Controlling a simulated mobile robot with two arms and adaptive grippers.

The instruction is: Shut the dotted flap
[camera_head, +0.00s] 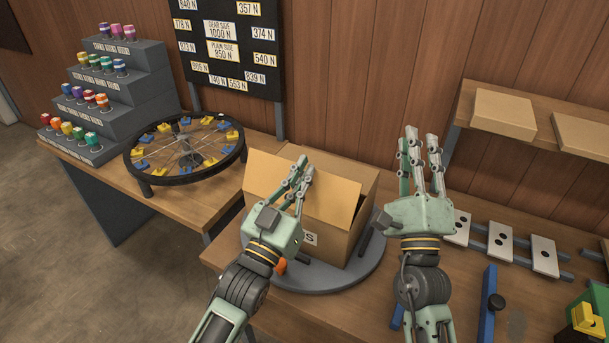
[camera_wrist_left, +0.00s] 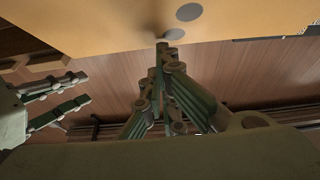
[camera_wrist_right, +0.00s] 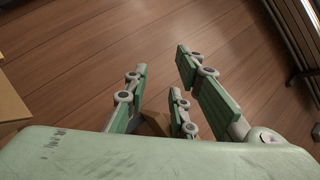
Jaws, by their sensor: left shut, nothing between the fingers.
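A cardboard box (camera_head: 335,235) stands on a round grey turntable (camera_head: 325,282). A tan flap (camera_head: 335,190) stands up along its front side. In the left wrist view a tan flap with grey dots (camera_wrist_left: 110,22) fills the top; I see no dots in the head view. My left gripper (camera_head: 300,172) is shut and empty in front of the raised flap. Its tips (camera_wrist_left: 164,52) are at or close to the dotted face; contact is unclear. My right gripper (camera_head: 421,140) is open and empty, right of the box. It covers part of the shelf area behind it.
A wheel (camera_head: 185,150) on a stand and a stepped rack (camera_head: 118,85) of coloured pieces are at the left. White plates (camera_head: 501,241) on rails, a blue bar (camera_head: 487,305) and a green box (camera_head: 590,315) are at the right. A wall shelf (camera_head: 535,128) holds flat boxes.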

